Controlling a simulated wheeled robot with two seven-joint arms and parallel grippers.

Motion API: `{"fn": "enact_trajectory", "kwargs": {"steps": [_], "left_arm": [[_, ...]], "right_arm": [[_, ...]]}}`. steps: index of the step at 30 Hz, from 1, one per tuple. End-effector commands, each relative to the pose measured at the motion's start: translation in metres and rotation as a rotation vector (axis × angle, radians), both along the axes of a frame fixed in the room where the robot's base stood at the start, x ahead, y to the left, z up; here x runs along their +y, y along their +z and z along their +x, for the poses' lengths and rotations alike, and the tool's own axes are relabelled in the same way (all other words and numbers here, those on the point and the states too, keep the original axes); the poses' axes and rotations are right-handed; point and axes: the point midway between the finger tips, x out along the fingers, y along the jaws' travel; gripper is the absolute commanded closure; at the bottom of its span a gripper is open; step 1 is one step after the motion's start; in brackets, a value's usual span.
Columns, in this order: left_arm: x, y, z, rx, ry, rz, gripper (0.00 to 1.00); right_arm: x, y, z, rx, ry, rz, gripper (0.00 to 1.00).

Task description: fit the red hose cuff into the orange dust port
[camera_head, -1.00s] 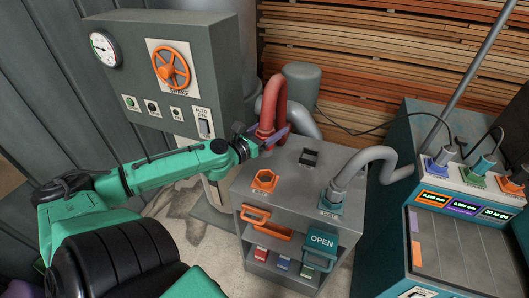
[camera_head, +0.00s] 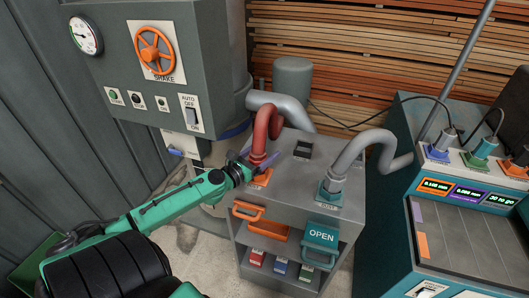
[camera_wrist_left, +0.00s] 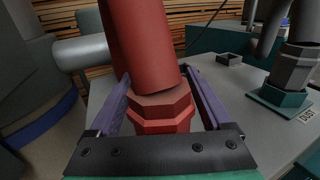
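The red hose (camera_head: 266,130) bends down to its cuff (camera_head: 257,158) at the left side of the grey cabinet top. The orange dust port (camera_head: 262,178) is just under the cuff and partly covered by my gripper and hose. My left gripper (camera_head: 262,163) has its purple fingers on either side of the red hose end and holds it. In the left wrist view the red hose end (camera_wrist_left: 160,108) with its hexagonal collar stands between the fingers, slightly tilted. I cannot tell whether the cuff is seated in the port. My right gripper is not in view.
A grey hose (camera_head: 355,152) runs to a teal port (camera_head: 330,194) on the right of the cabinet top (camera_head: 295,185). A small black box (camera_head: 303,150) sits behind. A control cabinet (camera_head: 185,60) stands left, a teal console (camera_head: 440,225) right.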

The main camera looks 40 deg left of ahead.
Motion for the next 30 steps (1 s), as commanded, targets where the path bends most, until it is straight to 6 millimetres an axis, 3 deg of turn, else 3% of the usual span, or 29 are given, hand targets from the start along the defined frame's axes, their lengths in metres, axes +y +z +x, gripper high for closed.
{"fn": "enact_trajectory", "kwargs": {"steps": [10,13,20,27,30], "left_arm": [[0.000,0.006,0.000,0.001,-0.002,0.002,0.00],[0.000,0.001,-0.010,0.003,-0.001,-0.004,0.00],[0.003,0.000,-0.052,0.003,0.004,-0.003,0.00],[0.007,-0.001,-0.103,0.000,0.005,-0.002,0.00],[0.007,0.000,-0.115,0.000,0.003,-0.002,0.00]], "right_arm": [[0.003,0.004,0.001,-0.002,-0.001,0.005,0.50],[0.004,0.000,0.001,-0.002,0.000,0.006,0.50],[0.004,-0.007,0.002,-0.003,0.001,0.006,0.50],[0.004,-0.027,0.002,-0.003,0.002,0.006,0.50],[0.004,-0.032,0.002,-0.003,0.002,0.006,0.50]]}}
